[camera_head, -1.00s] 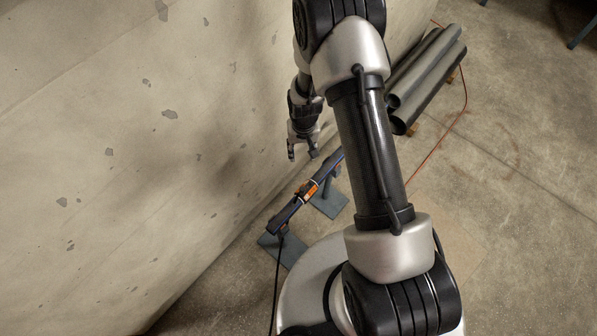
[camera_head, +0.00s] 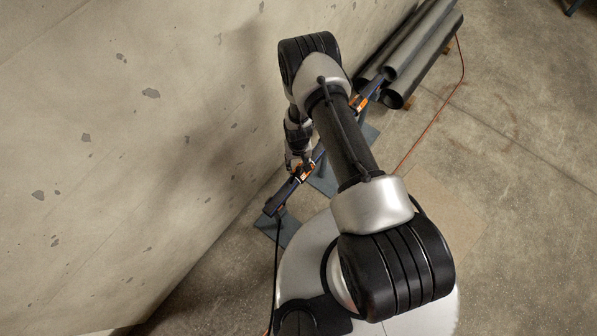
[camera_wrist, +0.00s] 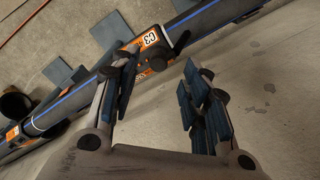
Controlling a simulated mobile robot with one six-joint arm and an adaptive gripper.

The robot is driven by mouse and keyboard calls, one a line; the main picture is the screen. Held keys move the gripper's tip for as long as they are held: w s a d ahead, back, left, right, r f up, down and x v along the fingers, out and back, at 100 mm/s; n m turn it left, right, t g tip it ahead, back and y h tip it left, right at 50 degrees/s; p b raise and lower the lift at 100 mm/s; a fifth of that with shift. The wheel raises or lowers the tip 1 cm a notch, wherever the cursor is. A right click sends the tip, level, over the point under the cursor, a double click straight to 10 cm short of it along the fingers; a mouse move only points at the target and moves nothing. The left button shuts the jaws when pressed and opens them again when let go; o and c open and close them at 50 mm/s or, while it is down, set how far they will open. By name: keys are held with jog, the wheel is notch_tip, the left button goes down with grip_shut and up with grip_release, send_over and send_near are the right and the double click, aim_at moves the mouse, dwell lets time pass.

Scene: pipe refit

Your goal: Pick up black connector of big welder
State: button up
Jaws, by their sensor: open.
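A dark pipe with a blue stripe (camera_wrist: 90,92) runs diagonally across the wrist view. An orange and black device with a white C3 label (camera_wrist: 149,39) sits on it. A small black part (camera_wrist: 182,42) sticks out beside the label; I cannot tell if it is the connector. My gripper (camera_wrist: 158,68) is open and empty, its left finger overlapping the orange device in the picture. In the head view my gripper (camera_head: 297,164) is beside the orange device (camera_head: 303,174), partly covering it. Contact cannot be told.
A pale, chipped concrete wall (camera_head: 130,130) stands close on the left. Large grey pipes (camera_head: 420,50) lie at the top right, with a red cable (camera_head: 433,120) on the floor. Blue-grey stand plates (camera_head: 275,228) are under the dark pipe.

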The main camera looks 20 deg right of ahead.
aim_at(299, 168)
jog(key=shift+f+b, duration=1.4)
jog(key=shift+f, duration=1.65)
jog(key=shift+c, duration=0.2)
grip_shut()
